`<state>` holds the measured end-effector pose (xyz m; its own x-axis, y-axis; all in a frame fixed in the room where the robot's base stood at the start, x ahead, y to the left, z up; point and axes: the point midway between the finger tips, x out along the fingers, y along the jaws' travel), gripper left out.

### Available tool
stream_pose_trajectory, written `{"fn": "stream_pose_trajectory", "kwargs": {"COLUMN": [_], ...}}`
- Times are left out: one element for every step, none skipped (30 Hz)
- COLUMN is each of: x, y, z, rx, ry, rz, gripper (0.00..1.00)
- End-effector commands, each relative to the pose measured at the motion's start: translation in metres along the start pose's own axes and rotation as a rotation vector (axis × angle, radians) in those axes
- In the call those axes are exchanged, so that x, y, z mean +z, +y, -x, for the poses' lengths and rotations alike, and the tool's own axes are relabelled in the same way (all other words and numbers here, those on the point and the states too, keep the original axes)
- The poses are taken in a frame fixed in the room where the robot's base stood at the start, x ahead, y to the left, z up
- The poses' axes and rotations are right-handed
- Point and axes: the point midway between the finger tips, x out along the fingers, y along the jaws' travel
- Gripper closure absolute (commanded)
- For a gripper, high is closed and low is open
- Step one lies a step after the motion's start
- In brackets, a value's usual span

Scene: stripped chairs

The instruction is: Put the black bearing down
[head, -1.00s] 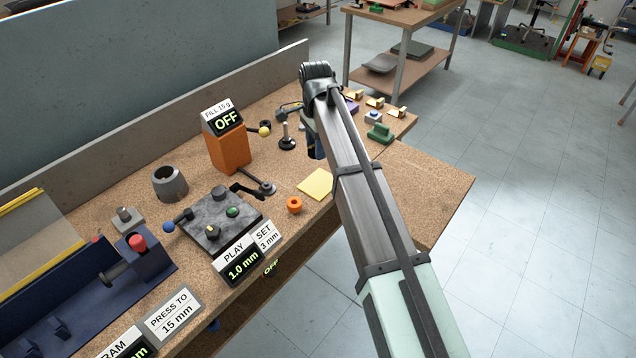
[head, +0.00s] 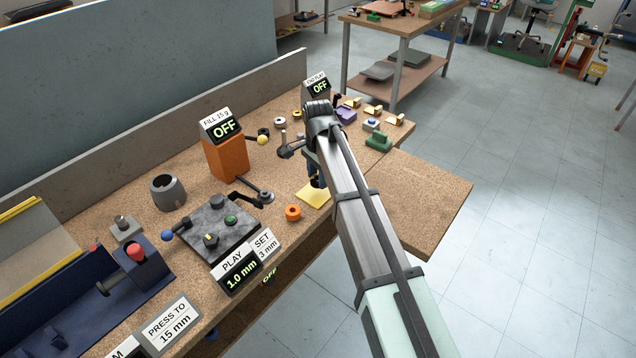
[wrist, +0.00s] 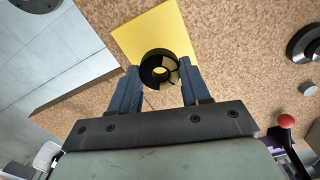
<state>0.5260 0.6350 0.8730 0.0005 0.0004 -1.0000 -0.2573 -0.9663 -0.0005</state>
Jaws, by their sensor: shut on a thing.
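The black bearing (wrist: 147,70) is a dark ring with an open hole, seen in the wrist view between the blue fingers of my gripper (wrist: 160,77). The fingers are shut on it from both sides. A yellow square pad (wrist: 138,34) lies beyond the bearing in that view, and the bearing overlaps its near part. I cannot tell whether the bearing touches the pad.
An orange ring (head: 293,213) lies just left of the pad. A grey plate with knobs (head: 205,228), an orange block (head: 228,158) and a grey cup (head: 166,193) stand further left. A green part (head: 379,141) and several small parts lie behind. The bench is bare at right (head: 425,195).

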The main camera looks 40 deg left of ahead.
Motion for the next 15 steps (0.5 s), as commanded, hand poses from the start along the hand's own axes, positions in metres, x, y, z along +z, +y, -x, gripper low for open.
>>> {"fn": "stream_pose_trajectory", "kwargs": {"x": [0.000, 0.000, 0.000, 0.000, 0.000, 0.000, 0.000, 0.000, 0.000, 0.000, 0.000, 0.000, 0.000, 0.000, 0.000], "y": [0.001, 0.001, 0.001, 0.001, 0.001, 0.001, 0.000, 0.000, 0.000, 0.000, 0.000, 0.000, 0.000, 0.000, 0.000], "z": [-0.006, -0.010, -0.015, -0.019, -0.023, -0.027, -0.029, -0.031, -0.032, -0.032, -0.031, -0.031, -0.031, -0.031, -0.031], "rx": [0.001, 0.001, 0.002, 0.002, 0.002, 0.001, 0.001, 0.001, 0.000, 0.000, 0.000, 0.000, 0.000, 0.000, 0.000], "ry": [0.000, -0.001, -0.001, -0.001, -0.001, -0.001, 0.000, 0.000, 0.000, 0.000, 0.000, 0.000, 0.000, 0.000, 0.000], "rz": [0.000, 0.000, 0.000, 0.000, 0.000, 0.000, 0.000, 0.000, 0.000, 0.000, 0.000, 0.000, 0.000, 0.000, 0.000], "gripper": [0.86, 0.86, 0.86, 0.86, 0.86, 0.86, 0.86, 0.86, 0.86, 0.86, 0.86, 0.86, 0.86, 0.86, 0.86]}}
